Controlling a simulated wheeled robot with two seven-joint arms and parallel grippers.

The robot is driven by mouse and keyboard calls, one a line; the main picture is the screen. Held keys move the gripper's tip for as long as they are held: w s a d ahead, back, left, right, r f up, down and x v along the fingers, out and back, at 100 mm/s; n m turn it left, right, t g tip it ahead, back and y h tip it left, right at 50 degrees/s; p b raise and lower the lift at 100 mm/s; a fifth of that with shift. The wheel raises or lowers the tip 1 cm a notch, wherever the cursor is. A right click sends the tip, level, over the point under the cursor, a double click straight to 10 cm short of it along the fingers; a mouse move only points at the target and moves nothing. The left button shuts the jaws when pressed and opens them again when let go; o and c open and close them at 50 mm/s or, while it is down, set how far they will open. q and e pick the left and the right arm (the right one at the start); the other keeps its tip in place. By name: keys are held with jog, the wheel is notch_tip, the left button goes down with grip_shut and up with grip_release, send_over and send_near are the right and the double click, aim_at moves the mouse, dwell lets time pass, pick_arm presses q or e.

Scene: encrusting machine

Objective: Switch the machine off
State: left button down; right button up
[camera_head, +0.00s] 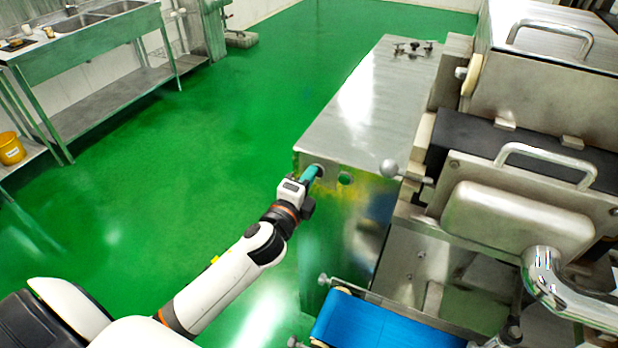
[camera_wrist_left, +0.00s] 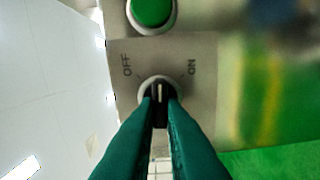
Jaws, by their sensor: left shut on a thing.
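The machine (camera_head: 370,110) is a large steel body at the right in the head view. My left gripper (camera_head: 313,173) reaches its front face near the upper left corner. In the left wrist view my gripper's teal fingers (camera_wrist_left: 160,112) are shut on a round switch knob (camera_wrist_left: 160,88), one on each side. The knob's white mark points about straight up, between the OFF label (camera_wrist_left: 127,65) at left and the ON label (camera_wrist_left: 191,67) at right. A green button (camera_wrist_left: 152,10) is just above the knob; it also shows in the head view (camera_head: 344,178). My right gripper is not in view.
A blue conveyor belt (camera_head: 375,325) juts out below the panel. A steel sink table (camera_head: 100,35) and a yellow bucket (camera_head: 11,149) are at the left. The green floor between is clear.

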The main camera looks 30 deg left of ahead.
pick_arm(q)
jog(key=n, duration=0.8)
jog(key=shift+f+n+p, duration=0.3)
jog(key=shift+n+p, duration=0.1)
dwell(0.4)
jog(key=c, duration=1.5)
grip_release()
jog(key=shift+s, duration=0.1)
